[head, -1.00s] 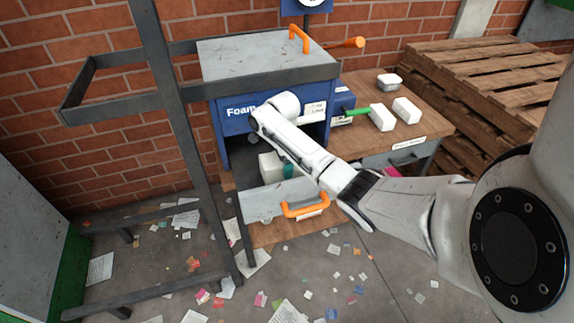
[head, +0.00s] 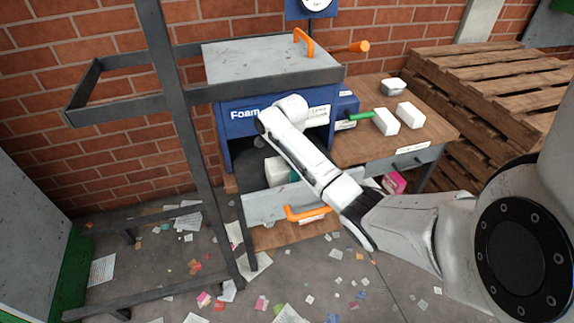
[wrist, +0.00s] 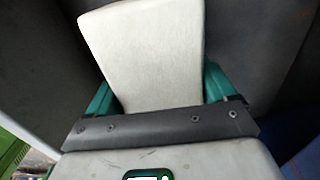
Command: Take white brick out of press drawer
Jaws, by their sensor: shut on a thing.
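The white brick (wrist: 145,55) stands out large in the wrist view, between the two green fingers of my gripper (wrist: 160,92). The gripper is shut on it. In the head view the brick (head: 277,171) shows in part inside the press drawer, and my arm covers much of the gripper. The drawer (head: 262,208) is pulled out of the blue foam press (head: 238,128), with its orange handle (head: 306,213) at the front. I cannot tell whether the brick touches the drawer floor.
A dark metal frame (head: 185,130) stands left of the press. Pallets (head: 490,90) are stacked at right. Paper scraps litter the floor.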

